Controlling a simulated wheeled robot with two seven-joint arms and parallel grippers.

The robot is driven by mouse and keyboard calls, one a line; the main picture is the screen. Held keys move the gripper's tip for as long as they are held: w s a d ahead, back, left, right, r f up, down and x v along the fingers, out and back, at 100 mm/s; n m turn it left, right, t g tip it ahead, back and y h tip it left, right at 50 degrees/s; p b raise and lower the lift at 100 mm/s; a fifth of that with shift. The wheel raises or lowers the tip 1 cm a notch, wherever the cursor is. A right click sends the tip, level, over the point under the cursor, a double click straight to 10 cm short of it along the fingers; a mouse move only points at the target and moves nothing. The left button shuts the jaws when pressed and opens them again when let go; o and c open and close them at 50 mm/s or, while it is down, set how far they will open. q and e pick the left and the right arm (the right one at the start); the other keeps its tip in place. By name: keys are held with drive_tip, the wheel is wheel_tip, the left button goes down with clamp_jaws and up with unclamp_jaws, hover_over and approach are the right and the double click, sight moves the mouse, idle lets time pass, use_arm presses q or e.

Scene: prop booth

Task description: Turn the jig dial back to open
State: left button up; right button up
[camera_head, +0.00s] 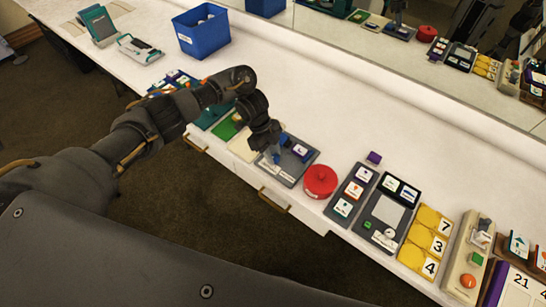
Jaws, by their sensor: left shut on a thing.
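The jig (291,180) is a grey board near the front edge of the white counter, in the middle of the head view. A purple block with a white label (301,151) sits on its right part. A blue piece (284,141), seemingly the dial, shows beside and below my left gripper (270,154). My left gripper points down over the left part of the jig and is shut on this blue piece. The fingers hide much of the dial, so its exact angle cannot be read. My right gripper is not in view.
A red round lidded pot (320,180) stands close right of the jig. Farther right are a grey card board (349,200), a dark scale-like panel (391,212) and yellow number tiles (424,240). A blue bin (203,35) stands back left. The counter behind the jig is clear.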

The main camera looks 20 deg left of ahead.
use_arm(q)
drive_tip(key=shift+f+m+b, duration=0.1)
drive_tip(key=shift+m+b, duration=0.25)
drive_tip(key=shift+m, duration=0.25)
drive_tip(key=shift+g, duration=0.3)
drive_tip(key=o, duration=1)
drive_tip(key=shift+c, duration=0.2)
drive_tip(key=shift+w+a+r, duration=0.15)
drive_tip(key=shift+w+r, duration=0.05)
drive_tip(key=shift+r, duration=0.35)
drive_tip(key=v, duration=0.9)
drive_tip(key=shift+r+y, duration=0.3)
drive_tip(key=shift+r, duration=0.15)
drive_tip(key=shift+s, duration=0.1)
